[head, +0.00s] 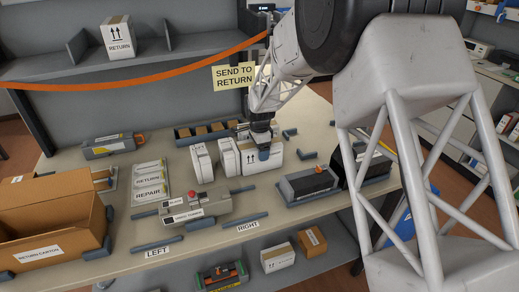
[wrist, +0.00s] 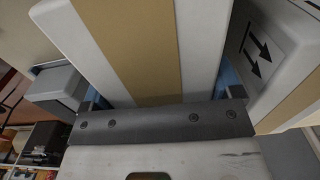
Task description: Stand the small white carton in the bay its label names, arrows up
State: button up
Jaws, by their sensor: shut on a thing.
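My gripper (head: 262,150) points down at the middle of the bench and is shut on a white carton (head: 276,160). In the wrist view the held white carton (wrist: 195,45), with a tan tape strip, fills the space between the blue finger pads. Black arrows show on a white carton face (wrist: 262,50) at the right there. In the head view, narrow white cartons (head: 203,162) stand just left of my gripper. Another white carton (head: 117,37), marked RETURN with arrows up, is on the upper shelf. The held carton's label is not readable.
A yellow SEND TO RETURN sign (head: 234,77) hangs at an orange strap. A brown box (head: 50,215) stands at the left end. A grey device (head: 194,207) sits in front; black cartridges (head: 308,184) lie right. LEFT and RIGHT labels mark the front edge.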

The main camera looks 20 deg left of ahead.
jog(key=o, duration=1)
jog(key=shift+f, duration=0.1)
jog(key=shift+c, duration=0.2)
notch_tip(320, 180, up, 12)
jog(key=shift+r, duration=0.1)
dwell(0.7)
